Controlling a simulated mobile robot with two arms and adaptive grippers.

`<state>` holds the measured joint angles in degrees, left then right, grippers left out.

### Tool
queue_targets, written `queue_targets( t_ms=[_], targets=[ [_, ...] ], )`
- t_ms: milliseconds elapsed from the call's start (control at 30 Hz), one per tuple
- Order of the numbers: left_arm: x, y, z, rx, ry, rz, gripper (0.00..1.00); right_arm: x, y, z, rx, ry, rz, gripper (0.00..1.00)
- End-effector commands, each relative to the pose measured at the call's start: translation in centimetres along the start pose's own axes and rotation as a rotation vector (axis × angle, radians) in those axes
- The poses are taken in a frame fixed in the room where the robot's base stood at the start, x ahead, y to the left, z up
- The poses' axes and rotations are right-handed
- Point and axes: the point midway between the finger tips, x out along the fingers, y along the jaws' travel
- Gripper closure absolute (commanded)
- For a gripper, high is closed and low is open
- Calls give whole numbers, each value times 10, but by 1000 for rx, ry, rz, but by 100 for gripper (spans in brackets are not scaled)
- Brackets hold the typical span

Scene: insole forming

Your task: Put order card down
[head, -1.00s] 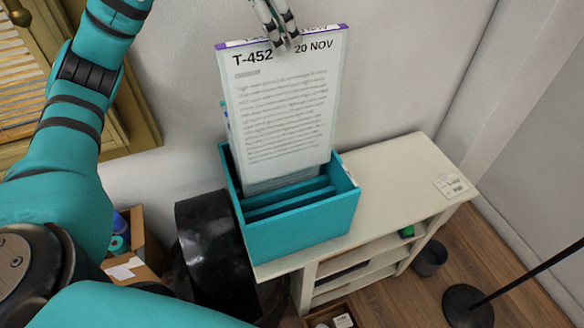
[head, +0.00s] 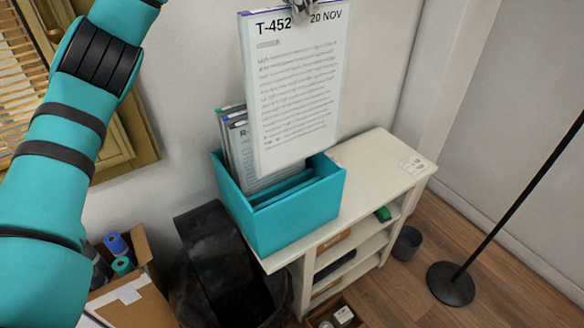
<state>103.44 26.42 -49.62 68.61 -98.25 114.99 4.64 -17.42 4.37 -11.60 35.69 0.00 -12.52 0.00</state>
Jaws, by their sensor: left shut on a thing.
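The order card (head: 297,90), a white sheet marked T-452 and 20 NOV, hangs upright in the head view. My left gripper (head: 297,8) is shut on its top edge; only the fingertips show at the top of the picture. The card's lower edge appears in front of or over a teal box (head: 300,215). I cannot tell how far above the box the card is. Other cards (head: 232,140), one with a label starting with R, stand in the left part of the box, partly hidden by the held card. My right gripper is not in view.
A black bin-like object (head: 225,260) and a cardboard box (head: 140,300) with rolls are at the lower left. A black stand (head: 450,284) is on the floor at right.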

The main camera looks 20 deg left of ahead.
Motion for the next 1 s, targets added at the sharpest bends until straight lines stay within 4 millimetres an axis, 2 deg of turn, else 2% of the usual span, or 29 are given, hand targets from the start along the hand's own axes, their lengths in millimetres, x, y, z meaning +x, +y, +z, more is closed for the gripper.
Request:
queue_targets(
  t_ms=[33, 100, 200, 267, 500, 700, 833, 1000],
  targets=[
    [14, 0, -6, 1, 3, -2, 100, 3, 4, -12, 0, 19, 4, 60],
    [30, 1, -13, -1, 5, -2, 100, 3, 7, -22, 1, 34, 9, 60],
    [54, 1, -24, -1, 3, -2, 100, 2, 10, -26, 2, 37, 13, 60],
    [69, 0, -30, -1, 4, -2, 100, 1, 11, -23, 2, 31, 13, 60],
    [128, 0, -55, -2, 4, -3, 100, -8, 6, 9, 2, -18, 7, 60],
    [176, -1, -75, -1, 3, -3, 100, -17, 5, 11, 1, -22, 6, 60],
    [198, 0, -84, -2, 2, -1, 100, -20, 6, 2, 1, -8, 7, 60],
    [211, 0, -88, -2, -1, 0, 100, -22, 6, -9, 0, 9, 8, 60]
  ],
)
